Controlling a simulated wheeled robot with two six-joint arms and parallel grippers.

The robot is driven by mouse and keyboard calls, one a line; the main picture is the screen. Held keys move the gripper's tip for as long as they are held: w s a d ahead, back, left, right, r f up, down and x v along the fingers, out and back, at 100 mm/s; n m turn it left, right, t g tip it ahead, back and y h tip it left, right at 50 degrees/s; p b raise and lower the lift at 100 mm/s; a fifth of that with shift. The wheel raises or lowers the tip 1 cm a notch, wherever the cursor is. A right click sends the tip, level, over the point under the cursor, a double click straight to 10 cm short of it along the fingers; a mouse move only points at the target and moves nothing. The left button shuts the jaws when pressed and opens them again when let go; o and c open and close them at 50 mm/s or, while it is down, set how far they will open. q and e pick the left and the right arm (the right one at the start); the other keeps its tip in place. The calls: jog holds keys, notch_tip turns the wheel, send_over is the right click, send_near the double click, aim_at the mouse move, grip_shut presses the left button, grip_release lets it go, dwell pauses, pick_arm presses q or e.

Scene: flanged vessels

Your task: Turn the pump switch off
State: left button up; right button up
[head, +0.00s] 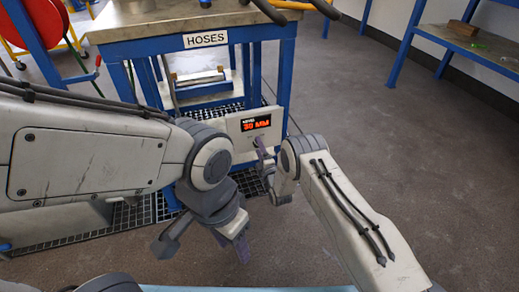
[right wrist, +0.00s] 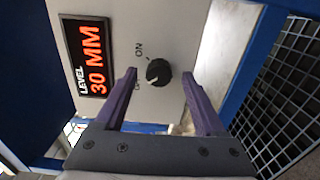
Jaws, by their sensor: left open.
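The pump switch is a round black knob (right wrist: 157,72) with a white mark, on a pale panel (right wrist: 185,25). "ON" is printed beside it; a second label is mostly hidden behind a finger. The white mark points toward the lower left in the right wrist view. My right gripper (right wrist: 160,76) is open, with one purple finger on each side of the knob and gaps visible. In the head view my right gripper (head: 264,164) is in front of the panel and hides the knob. My left gripper (head: 204,247) is open and empty, low above the floor.
A red display (right wrist: 91,58) on the panel reads "LEVEL 30 MM". The panel stands below a blue-framed table (head: 140,26) labelled "HOSES". Black grating (head: 130,215) lies on the floor below. Open floor (head: 400,150) is at the right, before a blue shelf (head: 460,45).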

jog(key=p+v, duration=0.5)
jog(key=v, duration=0.5)
jog(key=shift+s, duration=0.25)
jog(key=shift+w+r, duration=0.1)
jog(key=shift+r, duration=0.05)
